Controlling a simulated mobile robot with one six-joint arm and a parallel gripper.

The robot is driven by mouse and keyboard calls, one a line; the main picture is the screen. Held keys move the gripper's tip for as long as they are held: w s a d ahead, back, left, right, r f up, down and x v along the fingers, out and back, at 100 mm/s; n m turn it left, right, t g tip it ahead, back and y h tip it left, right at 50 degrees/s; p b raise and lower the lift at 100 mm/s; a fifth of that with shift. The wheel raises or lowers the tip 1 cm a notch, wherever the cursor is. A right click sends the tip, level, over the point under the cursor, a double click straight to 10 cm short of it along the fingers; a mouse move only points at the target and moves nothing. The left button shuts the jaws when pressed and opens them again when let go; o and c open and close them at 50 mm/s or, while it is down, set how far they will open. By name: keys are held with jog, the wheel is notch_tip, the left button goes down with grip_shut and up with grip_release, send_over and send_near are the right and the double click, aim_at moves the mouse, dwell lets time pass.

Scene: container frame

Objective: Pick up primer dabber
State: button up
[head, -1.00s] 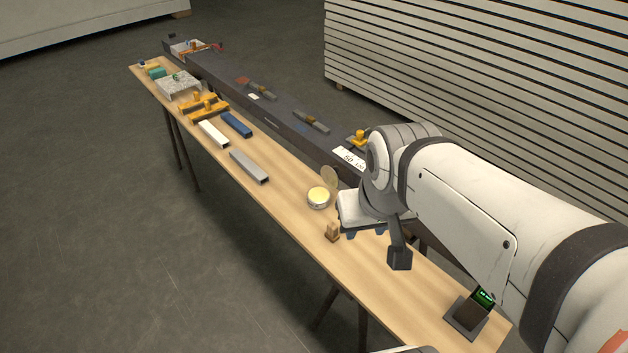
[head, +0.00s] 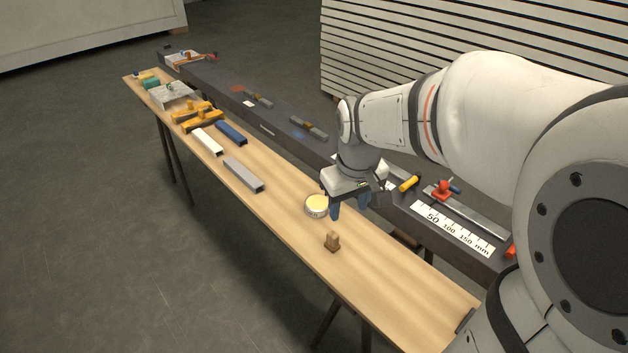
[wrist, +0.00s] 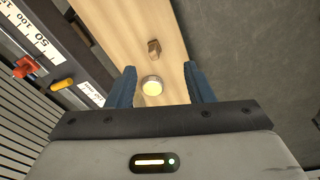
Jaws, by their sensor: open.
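A small brown wooden block with a raised grip (head: 332,242), which looks like the primer dabber, stands on the wooden table (head: 390,275). It also shows in the wrist view (wrist: 154,48), upper centre. A round tin with a pale yellow top (head: 316,205) stands behind it in the head view. My gripper (head: 350,210) is open and empty above the table, close to the tin and behind the block. In the wrist view, its blue fingers (wrist: 160,70) stand wide apart, with the tin (wrist: 152,87) seen between them and the block farther up.
A dark beam (head: 290,125) runs along the table's far side, bearing a ruler plate (head: 452,228), a red-handled clamp (head: 443,189) and a yellow cylinder (head: 410,183). A grey bar (head: 243,175) lies left of the tin. The table around the block is clear.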

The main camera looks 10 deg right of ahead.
aim_at(333, 234)
jog(key=w+f+n+b, duration=0.1)
jog(key=w+f+b, duration=0.1)
jog(key=w+f, duration=0.2)
jog(key=w+f+n+g+b, duration=0.1)
jog(key=w+f+b, duration=0.1)
jog(key=w+f, duration=0.2)
jog(key=w+f+n+b, duration=0.1)
jog(key=w+f, duration=0.3)
jog(key=f, duration=0.4)
jog(key=shift+f+g+b, duration=0.35)
jog(key=shift+g+b, duration=0.05)
jog(key=shift+b, duration=0.1)
jog(key=f, duration=0.8)
jog(key=shift+w+d, duration=0.15)
jog(key=shift+w, duration=0.1)
jog(key=shift+c, duration=0.4)
grip_shut()
